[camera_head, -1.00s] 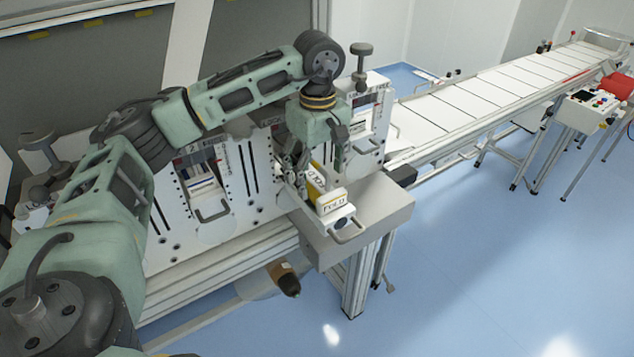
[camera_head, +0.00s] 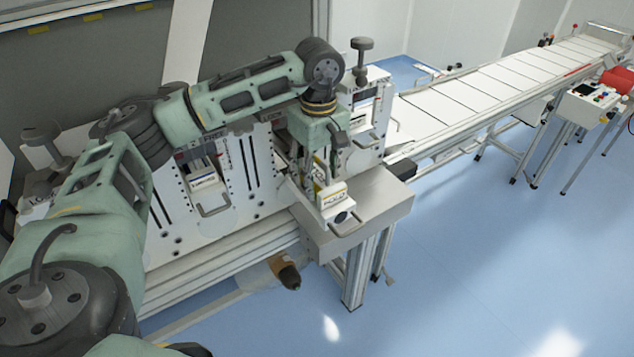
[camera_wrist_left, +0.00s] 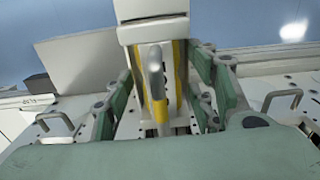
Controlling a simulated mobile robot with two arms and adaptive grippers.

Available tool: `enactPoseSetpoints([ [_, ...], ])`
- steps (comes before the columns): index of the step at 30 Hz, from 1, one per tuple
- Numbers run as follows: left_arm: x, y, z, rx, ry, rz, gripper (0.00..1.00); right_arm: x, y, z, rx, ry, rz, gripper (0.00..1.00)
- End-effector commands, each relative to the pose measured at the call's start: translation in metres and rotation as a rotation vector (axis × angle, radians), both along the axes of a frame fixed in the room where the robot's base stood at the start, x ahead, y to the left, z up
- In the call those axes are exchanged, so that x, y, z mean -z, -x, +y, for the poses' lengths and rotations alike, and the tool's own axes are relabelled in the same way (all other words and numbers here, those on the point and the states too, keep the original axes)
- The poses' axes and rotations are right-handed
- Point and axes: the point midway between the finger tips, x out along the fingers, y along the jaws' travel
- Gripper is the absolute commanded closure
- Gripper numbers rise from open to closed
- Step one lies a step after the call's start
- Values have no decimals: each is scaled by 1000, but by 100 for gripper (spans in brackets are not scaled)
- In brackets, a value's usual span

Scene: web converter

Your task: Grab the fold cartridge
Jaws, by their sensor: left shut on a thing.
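The fold cartridge (camera_head: 334,197) is a white block with yellow sides and a label on its front end. It sits at the front right of the machine, by a grey metal ledge, in the head view. My left gripper (camera_head: 318,166) comes down over it from above and is shut on it. In the left wrist view the cartridge (camera_wrist_left: 153,28) stands between the two green fingers of my left gripper (camera_wrist_left: 163,92), with a grey handle in front of it. Whether its base is clear of the machine is hidden. My right gripper is not in view.
The grey ledge (camera_head: 374,207) sticks out below the cartridge. Another cartridge (camera_head: 207,185) sits in a slotted panel to the left. A grey-topped knob (camera_head: 361,55) rises behind my wrist. A long white conveyor (camera_head: 480,95) runs away right. The blue floor in front is open.

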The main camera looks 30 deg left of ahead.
Motion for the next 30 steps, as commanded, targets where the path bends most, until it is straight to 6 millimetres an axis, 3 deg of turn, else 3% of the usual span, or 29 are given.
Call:
enactPoseSetpoints([
  [5,0,0,0,0,0,0,92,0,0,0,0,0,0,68],
  [16,-6,-1,-1,0,2,-4,92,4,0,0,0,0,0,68],
  [24,-42,-2,-1,1,3,-9,92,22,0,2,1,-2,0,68],
  [30,-65,-16,-44,7,4,-6,92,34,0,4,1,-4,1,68],
])
